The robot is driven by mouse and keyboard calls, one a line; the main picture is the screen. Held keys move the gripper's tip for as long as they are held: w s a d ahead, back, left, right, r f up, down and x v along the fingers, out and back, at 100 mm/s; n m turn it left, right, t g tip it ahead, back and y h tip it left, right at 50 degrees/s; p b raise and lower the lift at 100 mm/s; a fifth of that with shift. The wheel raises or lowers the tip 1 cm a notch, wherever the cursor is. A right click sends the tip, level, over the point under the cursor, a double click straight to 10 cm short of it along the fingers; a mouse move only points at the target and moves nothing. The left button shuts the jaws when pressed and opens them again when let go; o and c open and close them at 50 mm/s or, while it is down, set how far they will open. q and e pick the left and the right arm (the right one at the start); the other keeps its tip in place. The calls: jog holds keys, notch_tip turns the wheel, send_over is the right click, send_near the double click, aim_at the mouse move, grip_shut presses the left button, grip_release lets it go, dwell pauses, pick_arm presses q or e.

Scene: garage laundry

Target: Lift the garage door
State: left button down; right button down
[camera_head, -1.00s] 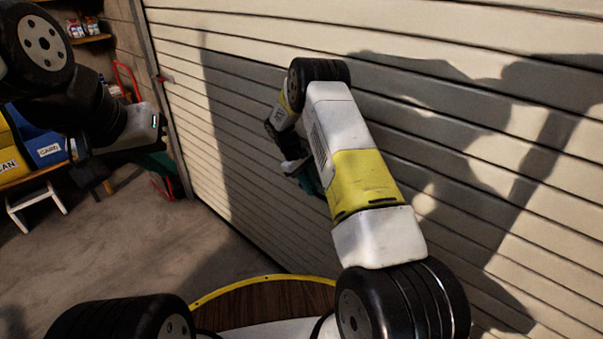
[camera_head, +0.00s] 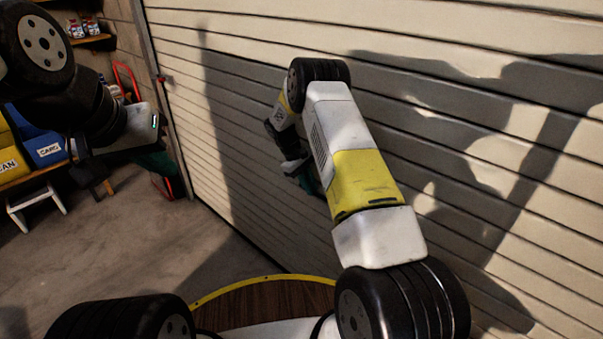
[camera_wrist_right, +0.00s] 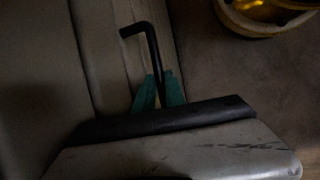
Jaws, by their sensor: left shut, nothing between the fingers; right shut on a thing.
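The garage door (camera_head: 240,100) is a wall of cream horizontal slats filling the middle and right of the head view. Its bottom edge meets the floor behind my right arm. My right gripper (camera_head: 308,178) is low against the door, mostly hidden by my arm in the head view. In the right wrist view, its green fingers (camera_wrist_right: 159,92) are shut on a black bent handle (camera_wrist_right: 150,52) beside the pale door surface. My left gripper (camera_head: 155,162) hangs in shadow at the left, clear of the door, with its fingers hard to make out.
A wooden shelf (camera_head: 30,176) with blue and yellow bins stands at the left. A red-framed cart (camera_head: 127,80) is near the door's left edge. The concrete floor (camera_head: 120,240) is clear in front of the shelf. A yellow-rimmed round thing (camera_wrist_right: 262,25) shows in the wrist view.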

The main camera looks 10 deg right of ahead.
jog(key=shift+w+r, duration=0.1)
jog(key=shift+r, duration=0.1)
notch_tip(320, 180, up, 29)
jog(key=shift+f, duration=0.1)
jog(key=c, duration=1.4)
grip_release()
jog(key=shift+f, duration=0.1)
jog(key=v, duration=0.7)
jog(key=shift+a+r, duration=0.2)
jog(key=shift+r, duration=0.15)
